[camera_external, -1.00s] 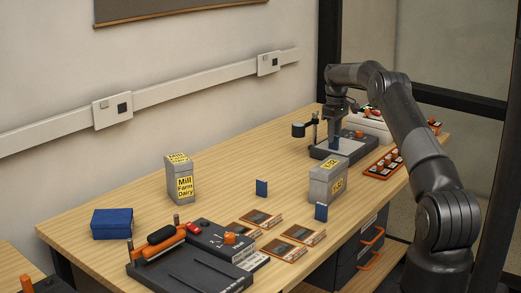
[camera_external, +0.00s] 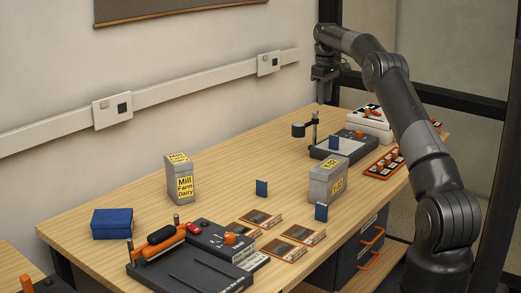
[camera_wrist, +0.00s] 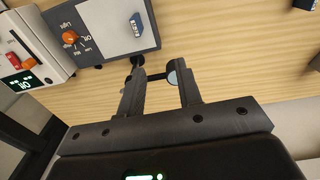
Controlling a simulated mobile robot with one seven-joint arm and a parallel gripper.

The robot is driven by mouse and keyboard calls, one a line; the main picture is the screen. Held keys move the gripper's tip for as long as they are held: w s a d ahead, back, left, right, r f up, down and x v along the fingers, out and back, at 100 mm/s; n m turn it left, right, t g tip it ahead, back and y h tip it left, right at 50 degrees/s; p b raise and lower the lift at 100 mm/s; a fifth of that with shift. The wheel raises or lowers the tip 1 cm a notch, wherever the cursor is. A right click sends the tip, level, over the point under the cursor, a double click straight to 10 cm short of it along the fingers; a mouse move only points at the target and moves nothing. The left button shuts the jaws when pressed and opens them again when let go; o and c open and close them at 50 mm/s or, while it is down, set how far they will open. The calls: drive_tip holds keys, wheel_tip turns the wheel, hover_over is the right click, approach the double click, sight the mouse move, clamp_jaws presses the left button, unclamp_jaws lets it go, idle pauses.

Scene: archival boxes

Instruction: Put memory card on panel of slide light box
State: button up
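The memory card (camera_external: 334,142), small and blue with a pale label, rests on the pale panel (camera_wrist: 110,25) of the slide light box (camera_external: 352,152). In the wrist view the memory card (camera_wrist: 136,24) lies near the panel's edge, with nothing holding it. The light box (camera_wrist: 60,14) has an orange knob with lettering beside the panel.
A stand with a round head (camera_external: 306,130) rises beside the light box. A white device (camera_external: 370,122) and an orange rack (camera_external: 384,166) are to its right. Two blue cards (camera_external: 262,188) stand near a grey carton (camera_external: 328,181).

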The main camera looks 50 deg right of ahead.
drive_tip(key=s+a+r+t, duration=0.1)
drive_tip(key=a+r, duration=0.6)
drive_tip(key=a, duration=0.4)
drive_tip(key=s+a+r+t, duration=0.1)
drive_tip(key=a+r, duration=0.6)
drive_tip(key=a, duration=0.3)
drive_tip(key=s+a+r+t+h, duration=0.1)
drive_tip(key=s+a+r, duration=0.1)
drive_tip(key=s+a, duration=0.4)
drive_tip(key=s+a+r, duration=0.2)
drive_tip(key=s+a, duration=0.2)
drive_tip(key=a, duration=0.5)
drive_tip(key=s+a+f, duration=0.3)
drive_tip(key=s+a, duration=0.1)
drive_tip(key=s, duration=0.3)
drive_tip(key=s+a+f+t+y, duration=0.1)
drive_tip(key=s+a+f, duration=0.3)
drive_tip(key=s, duration=0.4)
drive_tip(key=s+a+f+t, duration=0.1)
drive_tip(key=s+a+f, duration=0.2)
drive_tip(key=s+a, duration=0.2)
drive_tip(key=s, duration=0.3)
drive_tip(key=shift+s+f, duration=0.2)
drive_tip(key=shift+f, duration=0.1)
